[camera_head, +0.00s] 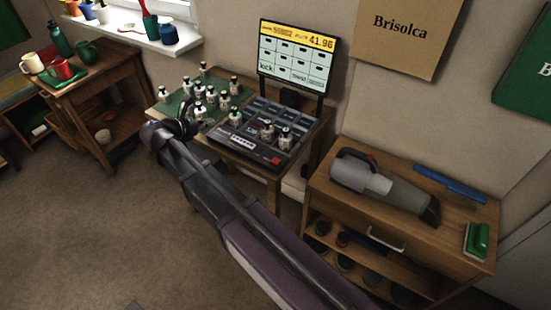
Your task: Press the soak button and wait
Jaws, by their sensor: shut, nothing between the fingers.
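A dark console (240,142) with a grid of square cells stands on a small wooden table. A red button (276,161) is at its front right corner; I cannot read whether it is the soak button. A pale label plate (242,141) is on its front edge. A screen (296,55) stands behind the console, with a yellow top band reading about 41.98 and several pale tiles. My gripper (189,119) is shut and empty near the left of the console, by the green mat. Its fingertips are small and dark here, and my arm hides part of the table front.
Several small white bottles with dark caps stand on the green mat (178,106), and two or more (284,138) stand on the console. Open floor (70,220) lies at left.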

